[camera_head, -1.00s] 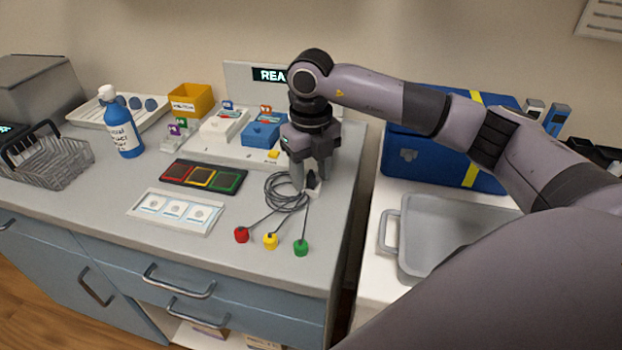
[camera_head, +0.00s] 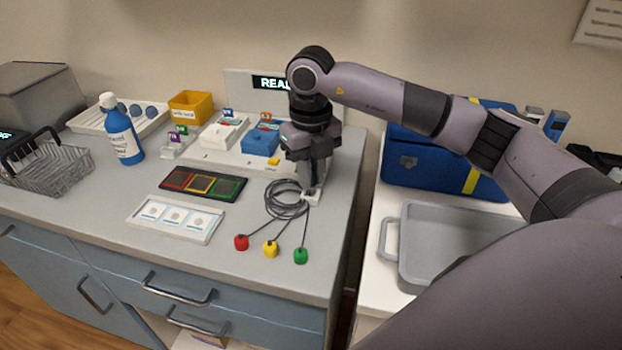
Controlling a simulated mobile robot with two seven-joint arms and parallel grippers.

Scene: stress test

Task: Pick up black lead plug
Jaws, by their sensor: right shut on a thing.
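My right gripper (camera_head: 312,186) points down over the end of the coiled grey lead cable (camera_head: 284,201). Its fingers are shut on the black lead plug, which they now almost wholly hide. A small white block (camera_head: 313,198) shows just at the fingertips. From the coil, three leads run forward to a red end (camera_head: 241,242), a yellow end (camera_head: 271,249) and a green end (camera_head: 301,256) lying on the counter. My left gripper is not in view.
Behind the gripper stands a white device (camera_head: 230,148) with a lit display. A tri-colour panel (camera_head: 203,184) and a white tray of pads (camera_head: 175,219) lie to the left. A grey tray (camera_head: 455,240) and blue case (camera_head: 430,165) are at right, across a gap.

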